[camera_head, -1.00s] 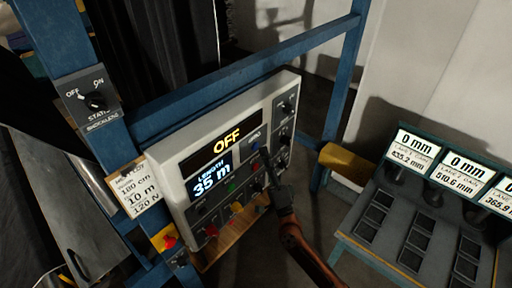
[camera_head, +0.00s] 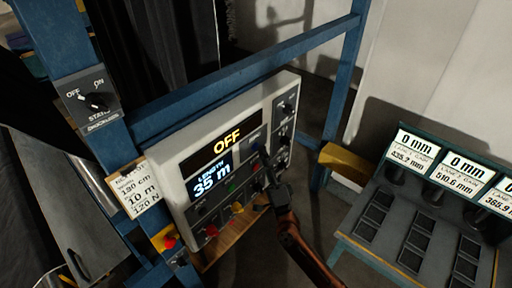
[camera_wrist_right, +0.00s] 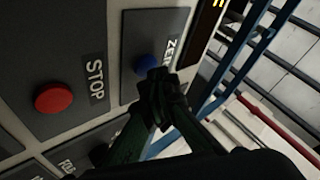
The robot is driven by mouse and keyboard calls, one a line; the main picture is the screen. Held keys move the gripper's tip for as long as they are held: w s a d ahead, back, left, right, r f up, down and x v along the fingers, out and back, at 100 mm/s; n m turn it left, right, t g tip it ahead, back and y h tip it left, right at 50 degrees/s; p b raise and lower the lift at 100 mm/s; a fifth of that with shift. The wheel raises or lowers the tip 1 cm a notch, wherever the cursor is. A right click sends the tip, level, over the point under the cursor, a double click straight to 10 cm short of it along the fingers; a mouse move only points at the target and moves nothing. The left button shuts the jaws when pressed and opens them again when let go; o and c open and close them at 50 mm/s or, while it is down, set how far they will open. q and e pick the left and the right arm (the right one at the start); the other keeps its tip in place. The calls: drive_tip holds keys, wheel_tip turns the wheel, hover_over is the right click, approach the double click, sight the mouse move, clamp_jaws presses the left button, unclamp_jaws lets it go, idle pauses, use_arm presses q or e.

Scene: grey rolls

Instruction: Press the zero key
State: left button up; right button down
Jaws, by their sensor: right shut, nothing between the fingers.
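The control panel (camera_head: 175,178) is a pale box with dark displays reading OFF and LENGTH 35 m. In the right wrist view, the blue zero key (camera_wrist_right: 146,65) sits on a dark plate beside a label of which "ZE" shows. My right gripper (camera_wrist_right: 158,78) is shut and empty, its tips just beside the blue key and overlapping its lower edge in the picture. I cannot tell whether they touch it. In the head view, the right gripper (camera_head: 265,158) reaches up to the panel's right part and covers much of the key. My left gripper is not in view.
A red STOP button (camera_wrist_right: 54,98) lies left of the blue key in the wrist view. A blue frame (camera_head: 240,75) surrounds the panel. A switch box (camera_head: 92,100) and a paper card (camera_head: 138,188) are at left. A console with several displays (camera_head: 463,168) stands at right.

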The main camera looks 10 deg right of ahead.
drive_tip(key=shift+w+a, duration=0.3)
drive_tip(key=shift+w, duration=0.05)
idle(0.9)
drive_tip(key=shift+s+d, duration=0.5)
drive_tip(key=shift+s, duration=0.2)
drive_tip(key=shift+d, duration=0.1)
drive_tip(key=s+d, duration=0.1)
drive_tip(key=s, duration=0.1)
drive_tip(key=s+d, duration=0.2)
drive_tip(key=shift+p, duration=0.35)
idle(0.8)
